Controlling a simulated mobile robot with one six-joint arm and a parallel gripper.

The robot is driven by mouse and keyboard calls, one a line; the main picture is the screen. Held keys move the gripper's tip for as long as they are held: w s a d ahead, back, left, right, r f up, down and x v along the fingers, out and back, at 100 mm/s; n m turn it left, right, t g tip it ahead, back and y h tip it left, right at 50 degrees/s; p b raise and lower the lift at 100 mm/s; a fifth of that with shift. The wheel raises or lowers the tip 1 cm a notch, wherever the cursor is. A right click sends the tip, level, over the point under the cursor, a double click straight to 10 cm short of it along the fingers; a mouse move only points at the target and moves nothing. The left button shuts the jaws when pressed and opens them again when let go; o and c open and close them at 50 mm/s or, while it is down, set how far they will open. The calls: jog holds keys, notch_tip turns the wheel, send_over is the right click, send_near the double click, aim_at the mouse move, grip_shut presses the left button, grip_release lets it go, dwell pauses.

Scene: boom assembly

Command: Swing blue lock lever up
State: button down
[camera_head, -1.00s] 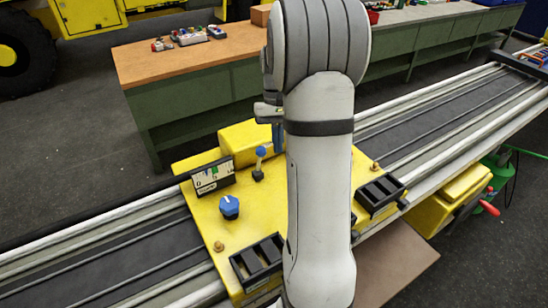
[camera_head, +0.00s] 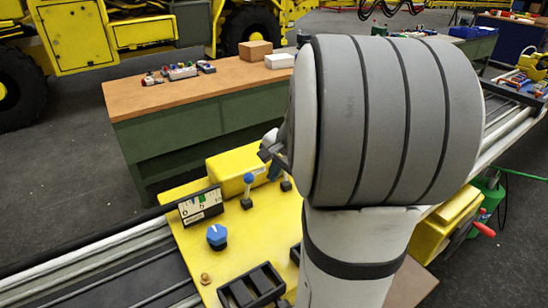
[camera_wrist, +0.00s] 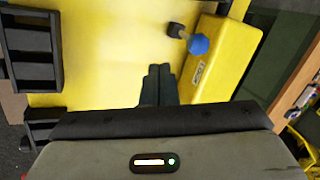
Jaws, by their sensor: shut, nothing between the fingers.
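A lever with a blue ball (camera_head: 249,178) stands upright from a black base on the yellow panel (camera_head: 235,235), in front of a yellow box. The wrist view also shows the blue ball (camera_wrist: 198,45), seen from above and overlapping the box's edge. My gripper (camera_wrist: 158,85) is shut and empty over the panel, apart from the blue ball. In the head view my arm hides most of it.
The yellow box (camera_head: 238,166) stands behind the ball lever. A blue knob (camera_head: 217,236), a scale gauge (camera_head: 201,206) and a black slotted tray (camera_head: 252,288) sit on the panel. A workbench (camera_head: 200,95) stands behind the rail.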

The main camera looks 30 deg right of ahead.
jog(key=w+a+f+p, duration=0.2)
jog(key=w+f, duration=0.1)
jog(key=w, duration=0.2)
jog(key=shift+f, duration=0.35)
jog(key=shift+w, duration=0.1)
jog(key=w, duration=0.1)
jog(key=w+r, duration=0.1)
jog(key=w, duration=0.3)
jog(key=shift+w+r, duration=0.1)
jog(key=shift+r, duration=0.2)
